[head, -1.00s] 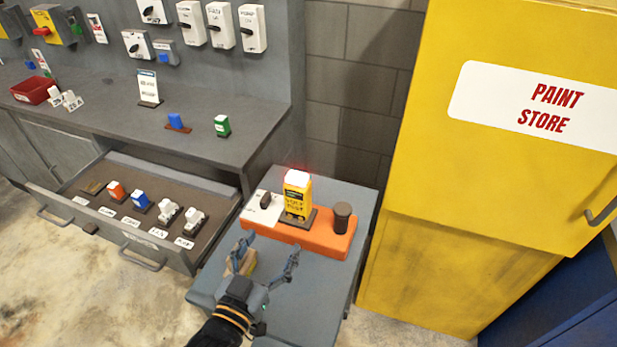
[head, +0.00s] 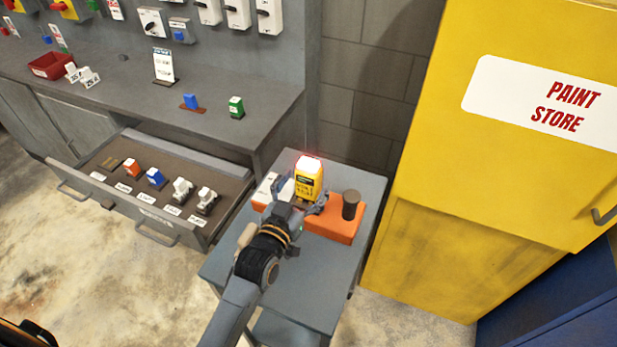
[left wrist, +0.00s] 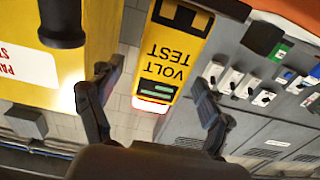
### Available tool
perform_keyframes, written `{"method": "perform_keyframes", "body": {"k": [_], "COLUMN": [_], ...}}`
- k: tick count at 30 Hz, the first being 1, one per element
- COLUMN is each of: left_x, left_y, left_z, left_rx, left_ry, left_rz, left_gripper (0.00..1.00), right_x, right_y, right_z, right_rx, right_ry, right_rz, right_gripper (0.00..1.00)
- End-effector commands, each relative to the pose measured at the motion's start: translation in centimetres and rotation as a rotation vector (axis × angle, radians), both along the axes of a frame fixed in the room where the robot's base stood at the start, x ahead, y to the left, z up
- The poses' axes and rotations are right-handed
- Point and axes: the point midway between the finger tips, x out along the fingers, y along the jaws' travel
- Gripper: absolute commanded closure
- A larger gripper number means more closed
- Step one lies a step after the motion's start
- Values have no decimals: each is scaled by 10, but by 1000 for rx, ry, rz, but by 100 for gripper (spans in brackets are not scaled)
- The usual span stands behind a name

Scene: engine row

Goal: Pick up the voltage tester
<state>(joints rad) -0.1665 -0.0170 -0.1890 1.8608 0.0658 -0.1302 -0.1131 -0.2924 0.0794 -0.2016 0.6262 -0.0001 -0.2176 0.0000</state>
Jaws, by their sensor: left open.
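The voltage tester is a yellow box marked VOLT TEST with a glowing red-white top. In the head view the tester (head: 308,182) stands upright on the orange base on the small grey table. In the left wrist view the tester (left wrist: 173,55) appears upside down, between the open fingers. My left gripper (head: 301,198) is at the tester's near side, its fingers open on either side of it; in the wrist view the gripper (left wrist: 157,100) shows a gap to the tester on the left. The arm hides the tester's lower part in the head view. My right gripper is not in view.
A dark cylinder (head: 351,204) stands on the orange base (head: 340,229) just right of the tester, and a white switch box (head: 265,188) is at its left. An open drawer (head: 140,207) lies left of the grey table (head: 300,284). A yellow cabinet (head: 460,240) stands at right.

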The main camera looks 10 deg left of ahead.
Motion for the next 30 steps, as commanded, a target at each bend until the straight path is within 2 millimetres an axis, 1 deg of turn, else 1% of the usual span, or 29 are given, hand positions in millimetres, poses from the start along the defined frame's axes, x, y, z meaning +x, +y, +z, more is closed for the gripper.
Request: {"method": "perform_keyframes", "body": {"k": [1,4,12,14,15,17,18,22,23,30], "left_x": [8,17,20,20,20,19,19,19,20,20], "left_y": [-2,-3,-4,-4,-4,-4,-4,-4,-4,-4], "left_z": [3,1,0,0,0,0,0,0,1,1], "left_rx": [0,0,0,0,0,0,0,0,0,0], "left_ry": [-1,-1,0,0,0,0,0,0,-2,-2], "left_rz": [0,0,0,0,0,0,0,0,0,0], "left_gripper": [21,21,21,31,39,51,59,86,88,88], "right_x": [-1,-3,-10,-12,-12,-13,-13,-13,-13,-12], "right_y": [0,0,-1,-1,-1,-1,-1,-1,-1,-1], "right_z": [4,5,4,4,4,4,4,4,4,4], "right_rx": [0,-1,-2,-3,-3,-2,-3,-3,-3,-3], "right_ry": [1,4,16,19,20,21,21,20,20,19], "right_rz": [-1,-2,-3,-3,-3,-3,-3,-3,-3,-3], "right_gripper": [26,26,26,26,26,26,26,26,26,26]}}
